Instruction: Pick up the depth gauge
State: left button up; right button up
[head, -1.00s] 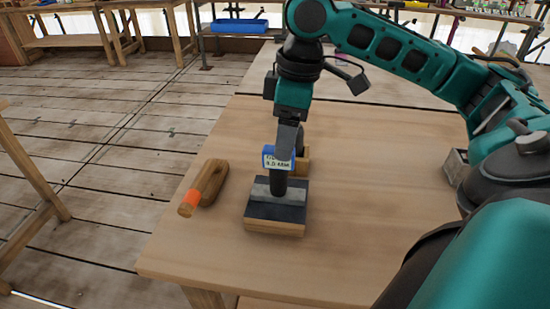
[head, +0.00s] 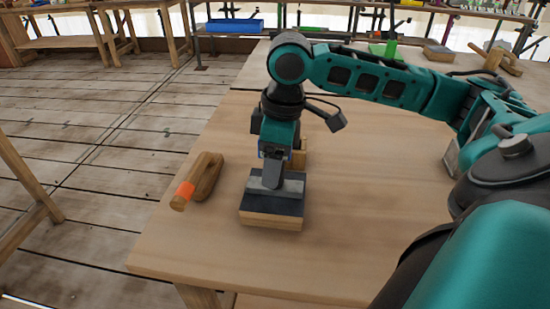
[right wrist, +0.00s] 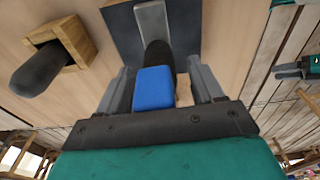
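The depth gauge has a blue top (right wrist: 153,88), a black grip (right wrist: 158,55) and a grey foot (head: 293,187). It stands upright on the dark top of a wooden block (head: 272,220). In the head view my right gripper (head: 272,182) covers its top and grip. In the right wrist view the right gripper's fingers (right wrist: 160,85) are apart, one on each side of the gauge, with a gap showing at the right finger. A small teal and dark part at the right wrist view's right edge looks like my left gripper (right wrist: 297,70); its fingers are unclear.
A wooden tool with an orange band (head: 197,182) lies left of the block near the table's left edge. A black handle (right wrist: 45,70) in a wooden holder (right wrist: 78,40) stands close behind the gauge. The table (head: 370,200) is clear to the right.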

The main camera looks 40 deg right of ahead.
grip_shut()
dwell(0.4)
jog(key=shift+r, duration=0.1)
